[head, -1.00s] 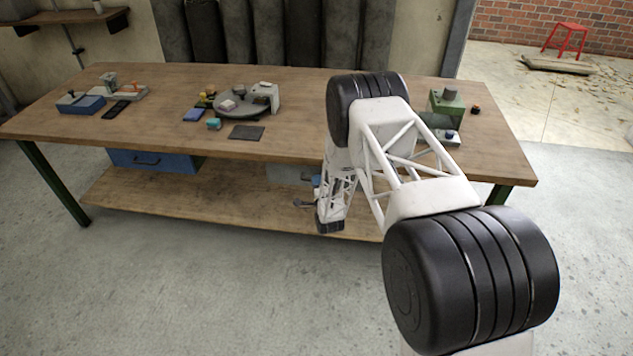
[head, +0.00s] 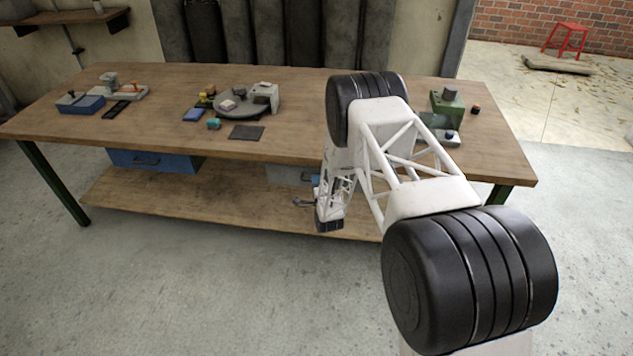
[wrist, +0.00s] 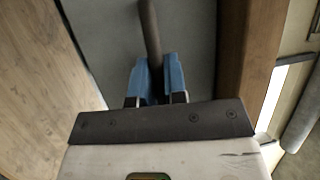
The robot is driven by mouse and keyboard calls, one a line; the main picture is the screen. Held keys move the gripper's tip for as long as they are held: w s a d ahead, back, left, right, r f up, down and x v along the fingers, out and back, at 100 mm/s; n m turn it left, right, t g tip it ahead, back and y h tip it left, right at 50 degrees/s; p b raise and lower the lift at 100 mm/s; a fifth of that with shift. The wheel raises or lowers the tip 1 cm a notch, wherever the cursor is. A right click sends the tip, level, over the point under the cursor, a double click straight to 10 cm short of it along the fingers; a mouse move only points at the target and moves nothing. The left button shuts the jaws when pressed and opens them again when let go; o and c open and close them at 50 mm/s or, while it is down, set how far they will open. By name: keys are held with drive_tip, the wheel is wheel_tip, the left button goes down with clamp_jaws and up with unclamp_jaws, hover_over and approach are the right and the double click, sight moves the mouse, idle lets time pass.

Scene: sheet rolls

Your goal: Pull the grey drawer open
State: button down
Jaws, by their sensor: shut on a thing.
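The grey drawer (head: 284,174) hangs under the right part of the workbench top, and my arm hides part of its front. In the wrist view its grey front (wrist: 197,45) fills the space between two wooden surfaces. A dark bar handle (wrist: 149,28) runs across that front. My gripper (wrist: 156,72) has its blue fingers shut on the handle, one on each side of it. In the head view the blue fingers (head: 316,181) show small beside the drawer, and their grip is too small to make out. The drawer looks shut or nearly so.
A blue drawer (head: 180,162) hangs to the left under the workbench top (head: 300,140). A lower wooden shelf (head: 220,205) lies below and looks bare. Fixtures and small parts stand on the top, including a round turntable (head: 240,108) and a green machine (head: 446,104).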

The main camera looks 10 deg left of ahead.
drive_tip(key=s, duration=2.4)
drive_tip(key=c, duration=1.5)
unclamp_jaws()
drive_tip(key=shift+o, duration=0.2)
drive_tip(key=shift+s, duration=0.1)
drive_tip(key=v, duration=0.7)
drive_tip(key=shift+s+d, duration=0.15)
drive_tip(key=shift+s, duration=0.2)
drive_tip(key=shift+f, duration=0.1)
drive_tip(key=shift+w, duration=0.15)
